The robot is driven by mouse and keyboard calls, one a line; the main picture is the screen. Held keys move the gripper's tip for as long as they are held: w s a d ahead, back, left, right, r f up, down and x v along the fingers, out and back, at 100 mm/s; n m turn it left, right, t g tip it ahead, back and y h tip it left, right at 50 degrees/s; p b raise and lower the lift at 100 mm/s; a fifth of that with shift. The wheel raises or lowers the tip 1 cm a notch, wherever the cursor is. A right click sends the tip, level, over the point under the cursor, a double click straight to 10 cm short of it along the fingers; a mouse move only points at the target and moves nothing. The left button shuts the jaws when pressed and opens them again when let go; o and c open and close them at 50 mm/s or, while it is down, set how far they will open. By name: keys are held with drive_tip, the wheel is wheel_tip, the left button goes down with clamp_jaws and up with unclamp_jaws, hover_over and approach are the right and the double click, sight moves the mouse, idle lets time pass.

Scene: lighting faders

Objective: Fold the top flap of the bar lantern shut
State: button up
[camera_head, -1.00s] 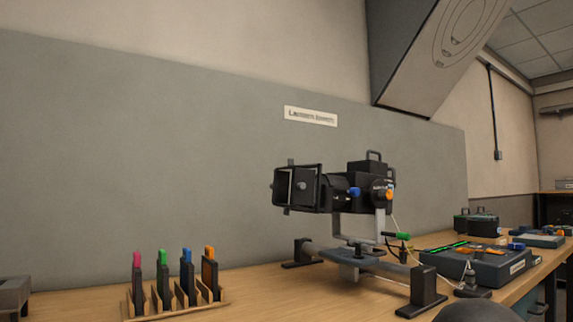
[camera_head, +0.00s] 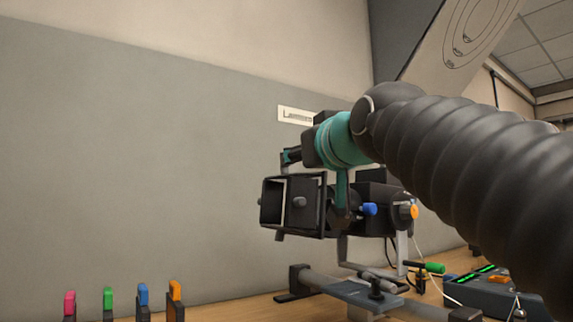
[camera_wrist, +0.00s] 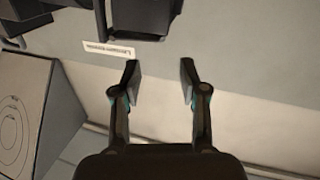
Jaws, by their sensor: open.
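The bar lantern (camera_head: 380,197) is a black lamp on a stand, with an open box of dark flaps (camera_head: 298,205) at its left front. The flaps' top edge shows under my gripper; the top flap itself is hard to make out, partly behind it. My gripper (camera_head: 316,150), teal and black, is over the lantern's front. In the wrist view my gripper (camera_wrist: 160,80) has its two fingers well apart with only bare wall between them. Dark lantern parts (camera_wrist: 145,15) show at the top of that view, beyond the fingertips. Contact between gripper and flap cannot be told.
A grey wall panel with a white label (camera_head: 297,114) stands behind the lantern. Several coloured-tipped pieces (camera_head: 108,300) stand at the lower left. A console (camera_head: 490,295) with green lights sits at the lower right. My arm covers the right side.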

drive_tip(key=p+x, duration=0.1)
drive_tip(key=x, duration=0.9)
drive_tip(key=shift+s+p, duration=0.1)
drive_tip(key=shift+p, duration=0.2)
clamp_jaws()
